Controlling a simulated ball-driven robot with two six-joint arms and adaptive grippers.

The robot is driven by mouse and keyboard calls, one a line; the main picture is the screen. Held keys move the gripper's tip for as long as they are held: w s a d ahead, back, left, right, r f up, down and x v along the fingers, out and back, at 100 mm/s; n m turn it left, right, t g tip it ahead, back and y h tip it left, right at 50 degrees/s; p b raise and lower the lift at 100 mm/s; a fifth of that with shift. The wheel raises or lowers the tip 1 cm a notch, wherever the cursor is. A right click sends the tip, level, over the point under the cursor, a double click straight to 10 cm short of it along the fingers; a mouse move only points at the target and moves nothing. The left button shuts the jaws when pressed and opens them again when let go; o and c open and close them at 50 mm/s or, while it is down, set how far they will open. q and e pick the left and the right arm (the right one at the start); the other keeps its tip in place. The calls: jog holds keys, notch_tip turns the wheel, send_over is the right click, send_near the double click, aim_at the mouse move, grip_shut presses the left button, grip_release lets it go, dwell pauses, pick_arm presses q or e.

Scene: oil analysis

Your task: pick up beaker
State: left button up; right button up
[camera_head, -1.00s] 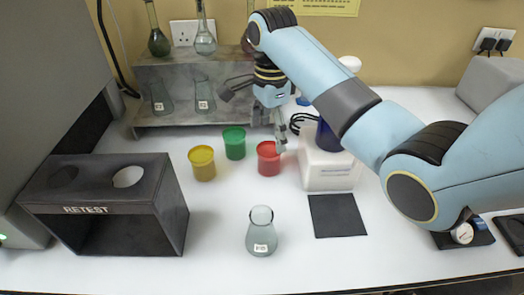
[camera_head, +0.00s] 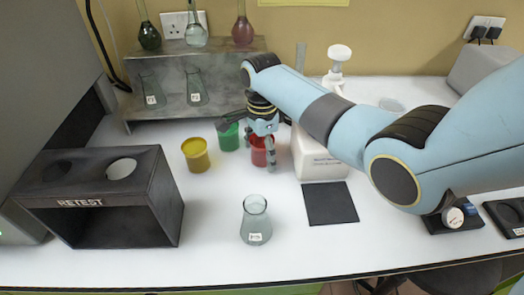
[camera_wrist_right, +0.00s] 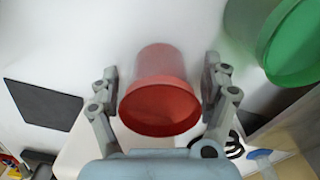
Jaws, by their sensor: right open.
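Three coloured beaker-like cups stand in the middle of the table in the head view: yellow (camera_head: 196,158), green (camera_head: 228,140) and red (camera_head: 258,157). My right gripper (camera_head: 247,140) is open over the green and red cups and partly covers them. In the right wrist view, the red cup (camera_wrist_right: 158,95) sits between the spread fingers of the gripper (camera_wrist_right: 161,72), with a gap on each side. The green cup (camera_wrist_right: 292,42) is at the upper right there. A clear conical flask (camera_head: 256,222) with a label stands upright near the front. My left gripper is out of view.
A black RETEST box (camera_head: 160,195) stands at the left. A grey shelf (camera_head: 222,112) with several flasks is at the back. A white device (camera_head: 318,160) and a black pad (camera_head: 330,203) lie to the right of the cups. The front middle has free room around the flask.

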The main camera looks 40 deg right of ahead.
jog(key=c, duration=1.2)
jog(key=shift+r, duration=0.1)
